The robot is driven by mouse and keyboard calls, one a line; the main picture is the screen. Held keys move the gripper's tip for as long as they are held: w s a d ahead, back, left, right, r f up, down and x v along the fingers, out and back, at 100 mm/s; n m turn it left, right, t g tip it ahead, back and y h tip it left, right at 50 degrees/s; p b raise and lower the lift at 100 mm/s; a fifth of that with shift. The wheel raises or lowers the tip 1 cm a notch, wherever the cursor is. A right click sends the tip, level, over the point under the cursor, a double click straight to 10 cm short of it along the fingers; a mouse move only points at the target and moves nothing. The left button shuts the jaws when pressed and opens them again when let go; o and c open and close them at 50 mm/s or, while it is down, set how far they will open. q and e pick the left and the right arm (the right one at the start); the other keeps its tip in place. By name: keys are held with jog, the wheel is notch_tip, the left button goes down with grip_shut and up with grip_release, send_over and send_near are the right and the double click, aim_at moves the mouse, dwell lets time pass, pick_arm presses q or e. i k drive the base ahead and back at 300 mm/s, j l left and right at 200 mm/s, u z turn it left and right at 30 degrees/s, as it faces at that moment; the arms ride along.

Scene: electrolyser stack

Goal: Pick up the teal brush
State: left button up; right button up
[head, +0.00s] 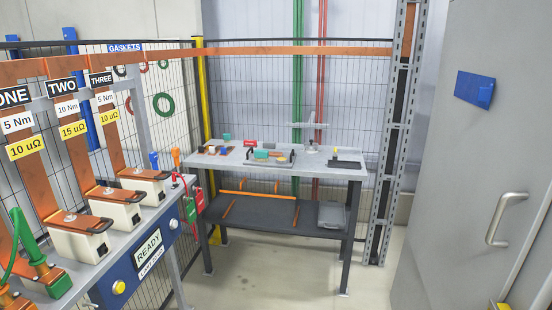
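Several small teal items show on the grey workbench (352,174) in the head view. A teal block-like piece (261,154) lies on or beside a tray near the middle of the bench top. Neither of my grippers is in view.
Left is a stand with copper bars, white blocks and a READY panel (149,248); a green clamp (45,277) is on it. A grey cabinet door with a handle (507,219) is at right. Mesh fence is behind the bench. Floor (270,275) before the bench is clear.

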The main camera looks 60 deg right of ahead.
aim_at(260, 156)
jog(key=z, duration=0.4)
jog(key=l+z, duration=0.1)
jog(key=z, duration=0.3)
jog(key=i+z, duration=0.1)
jog(key=z, duration=0.7)
jog(key=i+z, duration=0.15)
jog(key=i, duration=0.55)
